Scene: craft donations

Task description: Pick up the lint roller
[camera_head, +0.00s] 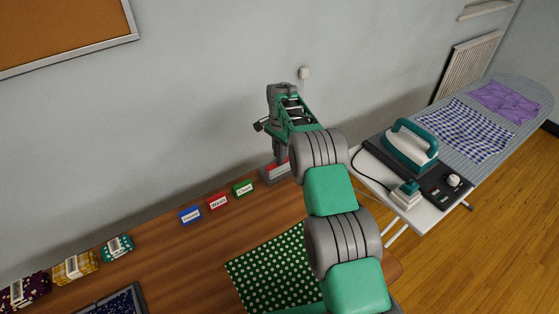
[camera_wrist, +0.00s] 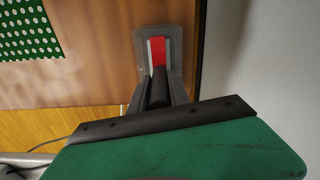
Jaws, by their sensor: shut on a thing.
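In the wrist view my gripper (camera_wrist: 159,92) is shut with its dark fingers on either side of a black cylinder, which looks like the handle of the lint roller (camera_wrist: 159,84). A red part (camera_wrist: 158,50) with a pale strip beside it lies beyond the handle, within a grey holder (camera_wrist: 173,34). I cannot tell whether the roller touches the holder. In the head view my gripper (camera_head: 281,152) points down over the grey holder (camera_head: 268,174) at the back right of the table. The arm links hide part of that area, and the handle is not clear there.
Blue (camera_head: 190,215), red (camera_head: 217,201) and green (camera_head: 244,188) label blocks stand along the wall. Folded fabrics, including a yellow one (camera_head: 75,267), lie at the left. A green dotted cloth (camera_head: 262,266) lies in front. An ironing board (camera_head: 478,118) with an iron (camera_head: 408,149) stands right.

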